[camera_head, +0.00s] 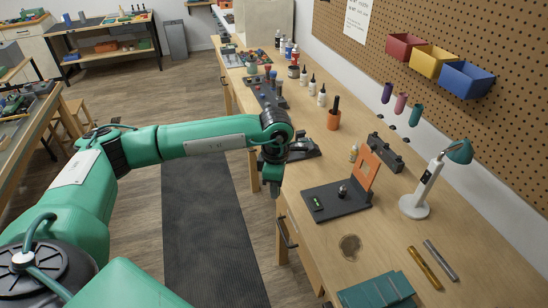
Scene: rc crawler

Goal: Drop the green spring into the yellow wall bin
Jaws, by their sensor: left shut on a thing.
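The yellow wall bin (433,62) hangs on the pegboard at the upper right, between a red bin and a blue bin. My left gripper (275,189) points down at the near-left edge of the long workbench, well to the left of and below the yellow bin. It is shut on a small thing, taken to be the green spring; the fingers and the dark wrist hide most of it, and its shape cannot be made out. My right gripper is not in view.
The red bin (405,46) and blue bin (467,79) flank the yellow one. On the workbench (385,228) stand a white lamp (416,204), a black stand with an orange panel (336,201), a brown pot (333,120) and several bottles. Teal plates (378,291) lie in front.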

